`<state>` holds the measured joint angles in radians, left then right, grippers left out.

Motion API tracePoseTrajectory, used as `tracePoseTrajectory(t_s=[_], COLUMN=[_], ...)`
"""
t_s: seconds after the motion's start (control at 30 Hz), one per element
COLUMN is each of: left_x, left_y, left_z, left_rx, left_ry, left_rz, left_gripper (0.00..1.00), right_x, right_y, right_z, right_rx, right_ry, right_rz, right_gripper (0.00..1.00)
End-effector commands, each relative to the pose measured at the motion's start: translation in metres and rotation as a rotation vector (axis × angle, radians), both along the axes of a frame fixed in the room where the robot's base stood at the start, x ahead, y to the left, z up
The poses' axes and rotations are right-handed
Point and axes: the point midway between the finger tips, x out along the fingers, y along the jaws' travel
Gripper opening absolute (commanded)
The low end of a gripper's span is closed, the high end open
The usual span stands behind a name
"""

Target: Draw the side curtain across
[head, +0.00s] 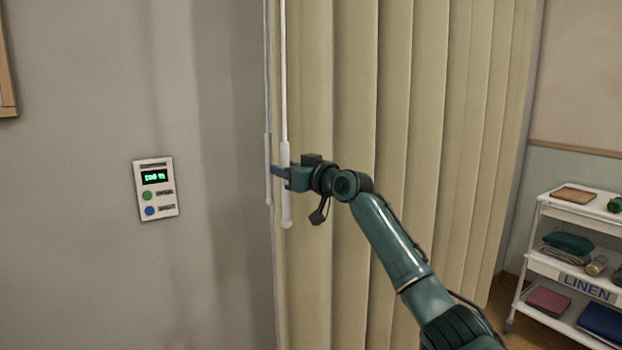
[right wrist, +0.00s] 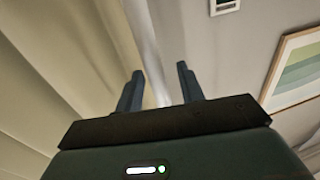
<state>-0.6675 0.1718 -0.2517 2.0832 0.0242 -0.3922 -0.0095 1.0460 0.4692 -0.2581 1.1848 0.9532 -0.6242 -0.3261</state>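The side curtain (head: 395,120) is pale yellow-beige and hangs in vertical folds from the middle to the right of the head view. It also fills the left of the right wrist view (right wrist: 50,60). A white pull wand (head: 287,212) with a thicker lower handle hangs at the curtain's left edge. My right gripper (head: 280,171) is at the wand's handle. In the right wrist view its two fingers (right wrist: 159,90) stand apart, with the blurred pale wand (right wrist: 150,55) between them and a gap showing. My left gripper is out of view.
A wall panel (head: 156,189) with a green display is on the grey wall at left. A white linen cart (head: 541,209) with folded cloths stands at far right. A framed picture (right wrist: 296,66) shows in the right wrist view. The wall left of the curtain is bare around the panel.

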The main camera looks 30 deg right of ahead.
Motion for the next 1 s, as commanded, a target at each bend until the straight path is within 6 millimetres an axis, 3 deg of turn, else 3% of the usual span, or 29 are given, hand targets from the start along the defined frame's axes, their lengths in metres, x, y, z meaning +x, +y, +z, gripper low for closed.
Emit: tracePoseTrajectory(t_s=[0.53,0.7,1.0], left_x=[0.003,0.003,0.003], left_y=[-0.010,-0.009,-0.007], left_z=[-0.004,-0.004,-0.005], left_rx=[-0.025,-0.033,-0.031], left_ry=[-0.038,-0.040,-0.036], left_rz=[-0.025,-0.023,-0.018], left_gripper=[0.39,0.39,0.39], right_x=[-0.094,-0.107,-0.109], right_y=[-0.026,-0.029,-0.029], right_z=[-0.004,-0.002,-0.001], right_rx=[-0.004,-0.001,-0.001], right_ry=[0.003,0.004,0.003], right_rz=[0.000,0.002,0.002], right_gripper=[0.38,0.38,0.38])
